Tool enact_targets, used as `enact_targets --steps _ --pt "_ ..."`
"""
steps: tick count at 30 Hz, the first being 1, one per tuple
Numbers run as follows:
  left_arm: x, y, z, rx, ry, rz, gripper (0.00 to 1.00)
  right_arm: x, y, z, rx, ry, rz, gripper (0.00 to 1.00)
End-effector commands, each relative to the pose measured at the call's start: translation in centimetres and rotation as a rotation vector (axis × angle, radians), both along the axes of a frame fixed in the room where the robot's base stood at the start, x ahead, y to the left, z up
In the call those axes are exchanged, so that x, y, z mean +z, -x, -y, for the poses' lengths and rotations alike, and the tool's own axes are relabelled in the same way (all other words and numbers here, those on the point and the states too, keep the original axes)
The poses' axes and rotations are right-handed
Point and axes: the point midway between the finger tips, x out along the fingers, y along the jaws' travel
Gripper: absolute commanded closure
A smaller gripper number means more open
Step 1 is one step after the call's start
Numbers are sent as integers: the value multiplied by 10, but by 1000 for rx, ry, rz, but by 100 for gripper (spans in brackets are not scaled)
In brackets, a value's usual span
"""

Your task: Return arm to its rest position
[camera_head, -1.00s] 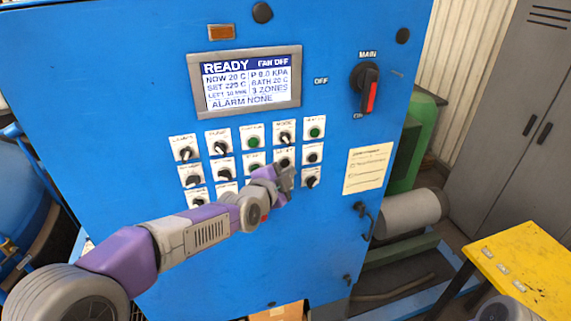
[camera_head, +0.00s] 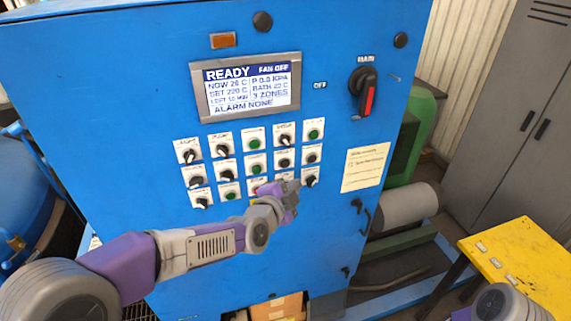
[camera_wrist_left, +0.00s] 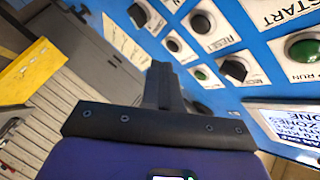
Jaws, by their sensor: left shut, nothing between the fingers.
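My left arm (camera_head: 205,246) reaches in from the lower left across the front of the blue control cabinet (camera_head: 110,90). Its gripper (camera_head: 292,187) is in front of the lower right part of the switch panel and hides part of the bottom row. In the left wrist view the gripper fingers (camera_wrist_left: 161,85) are together with nothing between them. I cannot tell from the pictures whether they touch the panel. A piece of my right arm (camera_head: 500,303) shows at the lower right; its gripper is out of view.
The display (camera_head: 250,87) reads READY, FAN OFF and ALARM NONE. A red-handled main switch (camera_head: 366,95) is at its right. A yellow table (camera_head: 525,262) stands at the right, a grey locker (camera_head: 520,110) behind it. A blue tank (camera_head: 28,205) is at the left.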

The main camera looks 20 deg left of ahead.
Motion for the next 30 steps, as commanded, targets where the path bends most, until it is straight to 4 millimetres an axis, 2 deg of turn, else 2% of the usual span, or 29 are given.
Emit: enact_targets --steps 13,15,17,20,23,24,26,27,29,30 --pt "0 0 0 -1 0 -1 100 0 0 0 0 0 0 20" --pt "-7 -1 1 1 7 -13 100 -2 0 0 0 0 0 20" --pt "-24 -1 2 4 24 -44 100 -6 0 0 0 0 0 20" --pt "-75 -1 5 21 86 -141 100 -18 0 0 0 0 0 20" --pt "-149 4 9 61 185 -289 100 -34 0 0 0 0 0 20" --pt "-181 9 10 83 230 -353 100 -40 0 0 0 0 0 20" --pt "-227 18 12 122 298 -450 100 -50 0 0 0 0 0 20" --pt "-257 26 13 151 344 -515 100 -56 0 0 0 0 0 20" --pt "-301 40 15 200 415 -613 100 -66 0 0 0 0 0 20" --pt "-330 51 16 237 461 -678 100 -72 0 0 0 0 0 20"
